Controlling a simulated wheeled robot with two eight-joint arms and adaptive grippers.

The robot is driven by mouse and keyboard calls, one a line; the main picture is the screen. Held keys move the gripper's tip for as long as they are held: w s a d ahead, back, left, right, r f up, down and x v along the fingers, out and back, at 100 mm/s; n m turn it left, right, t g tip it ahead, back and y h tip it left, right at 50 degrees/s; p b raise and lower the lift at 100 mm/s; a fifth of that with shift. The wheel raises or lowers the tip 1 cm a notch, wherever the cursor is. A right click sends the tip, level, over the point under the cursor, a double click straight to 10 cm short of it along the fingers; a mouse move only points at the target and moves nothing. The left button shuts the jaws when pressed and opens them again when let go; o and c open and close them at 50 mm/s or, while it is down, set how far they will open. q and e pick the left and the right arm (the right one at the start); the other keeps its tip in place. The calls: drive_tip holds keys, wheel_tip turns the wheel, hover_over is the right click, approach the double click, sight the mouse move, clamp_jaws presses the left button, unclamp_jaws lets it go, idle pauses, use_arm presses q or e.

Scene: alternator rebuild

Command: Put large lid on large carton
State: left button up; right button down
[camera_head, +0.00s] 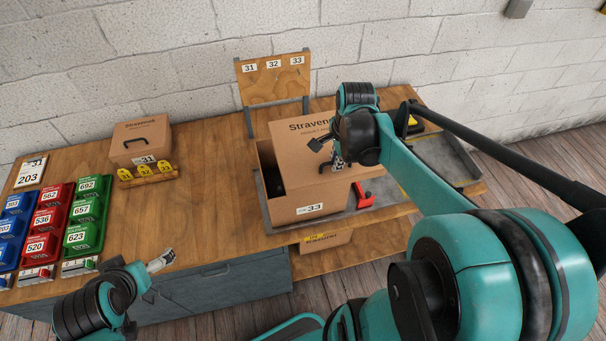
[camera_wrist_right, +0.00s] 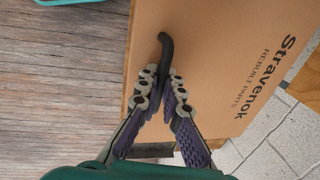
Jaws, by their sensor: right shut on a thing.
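The large carton (camera_head: 310,207), a brown box labelled 33, stands on the bench in the head view. Part of its opening shows at its left side. The large lid (camera_head: 297,145), a brown panel printed "Stravenok", is tilted over the carton; whether its lower edge touches the carton is unclear. My right gripper (camera_head: 337,160) is shut on the lid's black handle; in the right wrist view the gripper (camera_wrist_right: 163,92) grips the handle (camera_wrist_right: 165,48) on the lid (camera_wrist_right: 215,70). My left gripper (camera_head: 162,261) is over the bench's front edge, empty; its fingers are too small to judge.
A smaller closed carton (camera_head: 141,143) labelled 31 stands at the back left. Coloured bins (camera_head: 82,212) fill the left end. A wooden number board (camera_head: 274,77) stands behind the large carton. A red tool (camera_head: 362,195) lies to its right. The bench middle (camera_head: 215,190) is clear.

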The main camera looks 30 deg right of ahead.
sight(309, 164)
drive_tip(key=w+a+f, duration=0.4)
drive_tip(key=w+a, duration=0.1)
drive_tip(key=shift+w+a+f+b, duration=0.1)
drive_tip(key=shift+a+f+b, duration=0.05)
drive_tip(key=shift+f+b, duration=0.55)
drive_tip(key=shift+f, duration=1.6)
drive_tip(key=shift+f, duration=0.2)
drive_tip(key=c, duration=1.7)
unclamp_jaws()
drive_tip(key=shift+r, duration=0.1)
